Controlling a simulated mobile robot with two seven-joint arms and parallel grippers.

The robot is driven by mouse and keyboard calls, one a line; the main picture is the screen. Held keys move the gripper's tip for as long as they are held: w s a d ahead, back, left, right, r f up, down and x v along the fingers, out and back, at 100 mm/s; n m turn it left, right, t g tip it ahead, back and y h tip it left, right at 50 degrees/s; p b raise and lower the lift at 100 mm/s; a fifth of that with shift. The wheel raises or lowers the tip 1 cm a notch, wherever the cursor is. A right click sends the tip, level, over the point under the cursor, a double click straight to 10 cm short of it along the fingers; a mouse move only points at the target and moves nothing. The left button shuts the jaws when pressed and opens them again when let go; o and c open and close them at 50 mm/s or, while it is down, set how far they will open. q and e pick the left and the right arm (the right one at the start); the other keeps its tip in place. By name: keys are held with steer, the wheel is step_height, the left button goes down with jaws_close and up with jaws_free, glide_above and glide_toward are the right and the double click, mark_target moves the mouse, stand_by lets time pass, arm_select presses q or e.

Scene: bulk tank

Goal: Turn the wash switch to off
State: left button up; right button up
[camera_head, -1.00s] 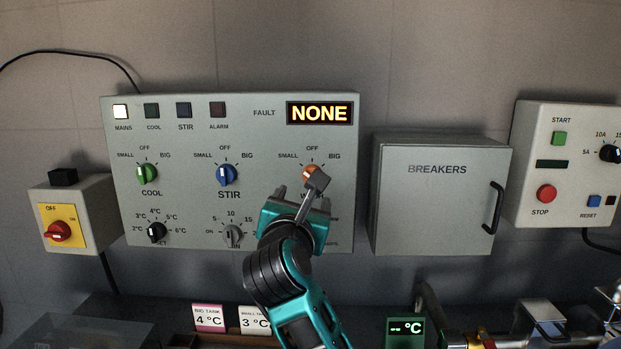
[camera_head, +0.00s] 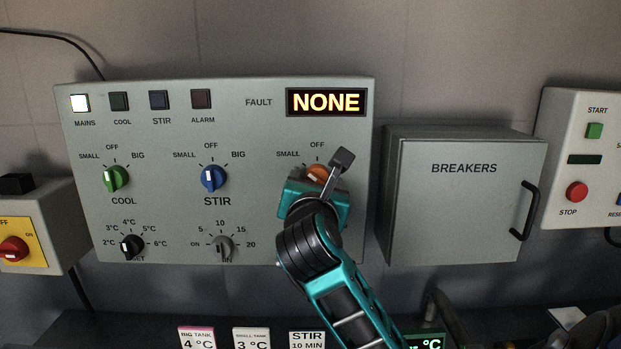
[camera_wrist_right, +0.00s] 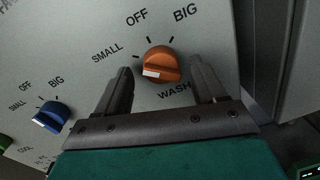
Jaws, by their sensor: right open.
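The orange wash switch (camera_head: 317,172) is a round knob at the right of the grey control panel (camera_head: 262,220), partly hidden by my right gripper (camera_head: 316,180). In the right wrist view the knob (camera_wrist_right: 162,62) shows whole, with SMALL, OFF and BIG around it and WASH below. Its white mark faces lower left in that view; I cannot tell its exact setting. My right gripper (camera_wrist_right: 160,80) is open, with one finger on each side of the knob and visible gaps between. Contact does not show. My left gripper is not in view.
The green cool knob (camera_head: 115,179) and blue stir knob (camera_head: 213,178) sit left of the wash knob. A grey dial (camera_head: 223,246) is below. The breakers box (camera_head: 460,205) stands out right of the panel. The fault display (camera_head: 326,102) reads NONE.

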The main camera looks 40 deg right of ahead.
steer(key=shift+w+d, duration=0.25)
steer(key=shift+d, duration=0.05)
steer(key=shift+s, duration=0.1)
steer(key=c, duration=1)
